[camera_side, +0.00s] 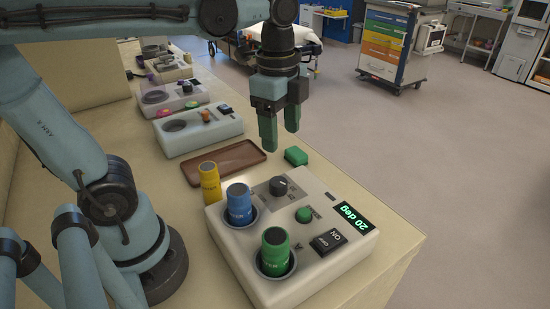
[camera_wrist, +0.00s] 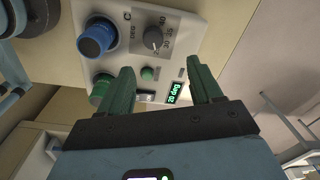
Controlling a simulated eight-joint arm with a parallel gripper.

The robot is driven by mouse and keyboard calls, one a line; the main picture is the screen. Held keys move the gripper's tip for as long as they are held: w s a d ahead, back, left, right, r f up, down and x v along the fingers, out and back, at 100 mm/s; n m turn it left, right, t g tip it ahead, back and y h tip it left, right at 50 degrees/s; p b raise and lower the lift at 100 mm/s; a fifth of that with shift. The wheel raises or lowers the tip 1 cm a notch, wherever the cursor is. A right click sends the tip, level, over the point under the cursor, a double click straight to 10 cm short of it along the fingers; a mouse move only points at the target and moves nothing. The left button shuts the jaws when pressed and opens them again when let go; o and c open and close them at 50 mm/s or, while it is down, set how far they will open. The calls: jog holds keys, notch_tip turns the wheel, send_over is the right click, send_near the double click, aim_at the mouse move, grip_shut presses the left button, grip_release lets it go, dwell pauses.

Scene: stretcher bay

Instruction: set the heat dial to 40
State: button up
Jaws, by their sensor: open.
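The heat dial (camera_side: 279,186) is a dark round knob on the top of a white warmer unit (camera_side: 330,262). It also shows in the wrist view (camera_wrist: 153,39), with a printed scale beside it that includes 40. The green display (camera_side: 354,217) reads 20 deg. My gripper (camera_side: 280,142) is open and empty, pointing down. It hangs above and behind the unit, clear of the dial. In the wrist view its two green fingers (camera_wrist: 163,82) are spread apart, with the dial beyond their tips.
A green button (camera_side: 304,214) and an ON/OFF rocker switch (camera_side: 328,242) sit near the dial. A yellow bottle (camera_side: 210,182), brown tray (camera_side: 224,162) and green block (camera_side: 296,156) are close by.

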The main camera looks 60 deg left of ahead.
aim_at(279, 182)
jog(key=shift+s+d+f+m+g, duration=0.15)
jog(key=shift+f+m, duration=0.2)
jog(key=shift+f, duration=1.5)
jog(key=shift+s+f+m+g, duration=0.1)
jog(key=shift+f+m, duration=0.3)
jog(key=shift+f, duration=1.45)
jog(key=shift+s+d+f+m+g, duration=0.15)
jog(key=shift+f+m, duration=0.2)
jog(key=shift+f, duration=1.5)
jog(key=shift+w+a, duration=0.1)
jog(key=c, duration=1.1)
jog(key=shift+o, duration=0.2)
